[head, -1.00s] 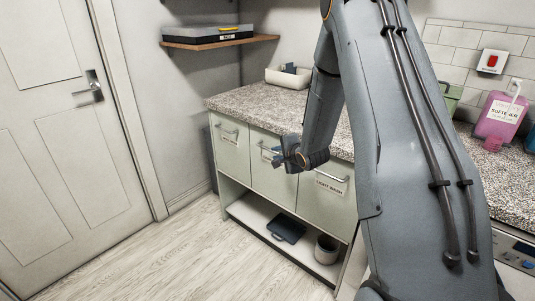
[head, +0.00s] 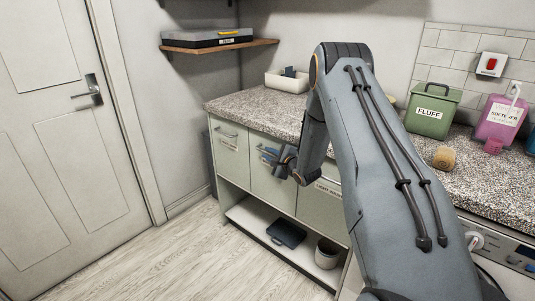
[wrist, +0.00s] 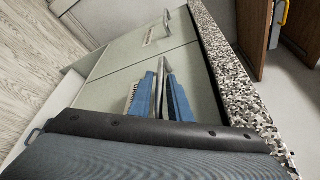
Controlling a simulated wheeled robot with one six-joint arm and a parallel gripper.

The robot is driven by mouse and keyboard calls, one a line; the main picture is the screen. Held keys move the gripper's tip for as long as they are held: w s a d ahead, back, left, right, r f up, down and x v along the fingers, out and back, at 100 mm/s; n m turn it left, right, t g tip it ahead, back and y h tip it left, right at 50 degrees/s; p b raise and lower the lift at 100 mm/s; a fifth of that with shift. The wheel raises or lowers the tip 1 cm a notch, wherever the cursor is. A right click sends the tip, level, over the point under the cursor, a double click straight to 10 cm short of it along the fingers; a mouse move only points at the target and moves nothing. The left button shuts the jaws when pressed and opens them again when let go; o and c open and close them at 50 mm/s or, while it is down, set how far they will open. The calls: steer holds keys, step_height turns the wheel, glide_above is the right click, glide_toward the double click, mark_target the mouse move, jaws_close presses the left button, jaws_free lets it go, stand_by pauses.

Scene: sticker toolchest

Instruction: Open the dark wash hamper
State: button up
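A cabinet under the speckled counter has three pale green hamper fronts, each with a bar handle and a label. The right front (head: 319,212) reads "LIGHT WASH". The labels on the left front (head: 229,158) and middle front (head: 270,185) are too small to read, so I cannot tell which is the dark wash hamper. All three look closed. My gripper (head: 267,155) is at the middle front's handle, partly covering that front. In the wrist view, its blue fingers (wrist: 162,78) look open, one on each side of the grey handle bar (wrist: 164,67); contact is unclear.
A low shelf under the hampers holds a dark flat box (head: 286,233) and a pale pot (head: 327,253). The counter bears a green FLUFF box (head: 430,112), a pink softener bottle (head: 499,118) and a white tray (head: 280,82). The floor (head: 180,255) before the cabinet is clear.

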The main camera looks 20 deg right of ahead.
steer(key=shift+w+a+f, duration=0.15)
steer(key=shift+w, duration=0.35)
jaws_close()
